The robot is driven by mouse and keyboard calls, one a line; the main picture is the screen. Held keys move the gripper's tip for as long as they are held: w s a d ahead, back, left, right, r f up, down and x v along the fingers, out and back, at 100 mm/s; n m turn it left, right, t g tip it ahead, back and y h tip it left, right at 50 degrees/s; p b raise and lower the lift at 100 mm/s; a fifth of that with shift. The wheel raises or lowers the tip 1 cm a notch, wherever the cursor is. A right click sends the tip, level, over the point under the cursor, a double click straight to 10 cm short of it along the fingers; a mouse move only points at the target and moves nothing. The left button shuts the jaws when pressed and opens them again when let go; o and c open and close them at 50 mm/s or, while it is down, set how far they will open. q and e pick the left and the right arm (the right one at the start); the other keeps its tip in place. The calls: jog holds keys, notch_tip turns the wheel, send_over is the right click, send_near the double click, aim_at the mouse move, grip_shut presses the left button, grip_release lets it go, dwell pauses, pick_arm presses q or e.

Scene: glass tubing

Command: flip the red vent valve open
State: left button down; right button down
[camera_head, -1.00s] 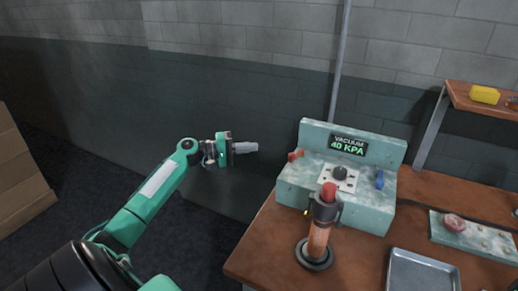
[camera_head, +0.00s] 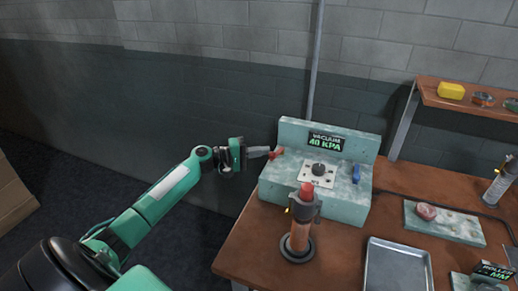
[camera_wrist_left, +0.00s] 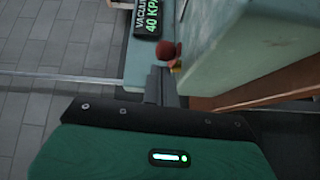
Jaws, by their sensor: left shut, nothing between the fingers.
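The red vent valve (camera_head: 276,153) sits at the left end of the pale green vacuum unit (camera_head: 345,204). Its red knob (camera_wrist_left: 167,50) also shows in the left wrist view, just beyond the fingertips. My left gripper (camera_head: 268,152) is shut and empty, its tip right beside the red valve; I cannot tell whether they touch. The shut fingers also show in the left wrist view (camera_wrist_left: 160,84). The unit's display (camera_head: 326,142) reads vacuum 40 kPa. A blue valve (camera_head: 356,174) is at the unit's right side. My right gripper is not in view.
A torch-like burner (camera_head: 301,230) with a red top stands in front of the unit on the brown bench (camera_head: 240,245). A metal tray (camera_head: 398,270) lies to its right. A shelf (camera_head: 470,103) is on the wall at right. Space left of the bench is free.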

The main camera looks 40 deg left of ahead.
aim_at(270, 153)
pick_arm(q)
jog(key=d+n+t+y+p, duration=0.1)
jog(key=p, duration=0.1)
jog(key=d+n+t+y+p, duration=0.1)
jog(key=y+p, duration=0.1)
jog(key=s+d+n+t+y+p, duration=0.1)
jog(key=n+y+p, duration=0.1)
jog(key=shift+r+p, duration=0.25)
jog(key=shift+p, duration=0.05)
jog(key=shift+d+f+n+y+p, duration=0.1)
jog(key=shift+f+n+y+p, duration=0.15)
jog(key=shift+y, duration=0.35)
